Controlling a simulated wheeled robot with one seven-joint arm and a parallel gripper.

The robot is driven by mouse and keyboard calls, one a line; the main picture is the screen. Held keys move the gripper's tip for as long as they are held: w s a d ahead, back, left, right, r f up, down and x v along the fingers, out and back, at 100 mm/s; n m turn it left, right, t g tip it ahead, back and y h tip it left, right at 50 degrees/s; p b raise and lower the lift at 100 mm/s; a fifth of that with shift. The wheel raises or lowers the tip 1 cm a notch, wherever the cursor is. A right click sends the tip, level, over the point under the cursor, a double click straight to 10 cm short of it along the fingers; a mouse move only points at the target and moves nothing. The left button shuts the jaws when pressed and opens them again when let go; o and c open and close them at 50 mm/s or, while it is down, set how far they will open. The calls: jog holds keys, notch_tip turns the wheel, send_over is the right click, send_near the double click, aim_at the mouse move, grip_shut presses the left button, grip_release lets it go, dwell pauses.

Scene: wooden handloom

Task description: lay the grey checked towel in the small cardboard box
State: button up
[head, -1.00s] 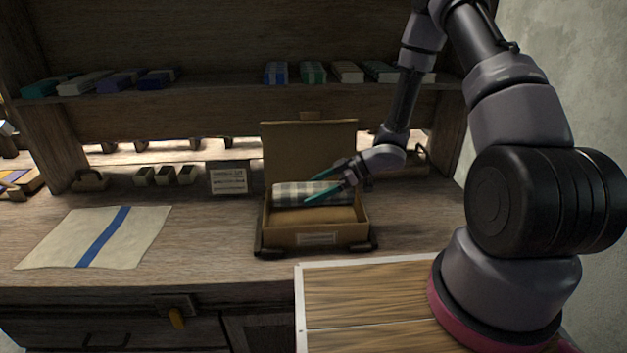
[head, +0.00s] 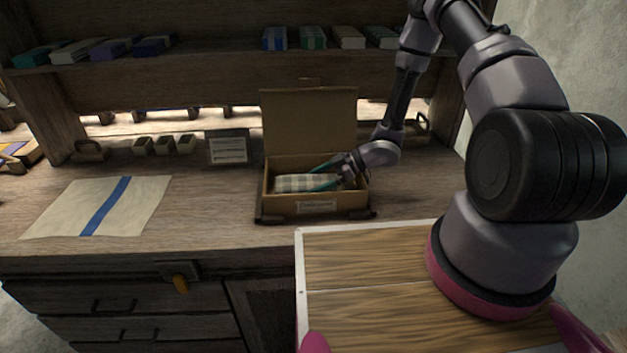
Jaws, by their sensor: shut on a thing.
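The small cardboard box (head: 282,207) stands on the wooden bench with its lid raised at the back and a label on its front. The grey checked towel (head: 300,183), folded or rolled into a bundle, lies low inside the box, below the rim level at the back. My gripper (head: 325,176) reaches in from the right. Its green fingers are shut on the towel, one on the far side and one on the near side. The towel's underside and the box floor are hidden.
A cream cloth with a blue stripe (head: 105,205) lies flat on the bench at left. A small sign (head: 228,148) and little wooden blocks (head: 165,146) stand behind. Folded cloths (head: 275,39) line the shelf above. The bench between cloth and box is clear.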

jog(key=shift+s+f, duration=0.1)
jog(key=shift+f, duration=0.1)
jog(key=o, duration=1.1)
jog(key=shift+f, duration=0.1)
jog(key=shift+d, duration=0.1)
jog(key=v, duration=1)
jog(key=shift+d+r, duration=0.25)
jog(key=shift+r, duration=0.2)
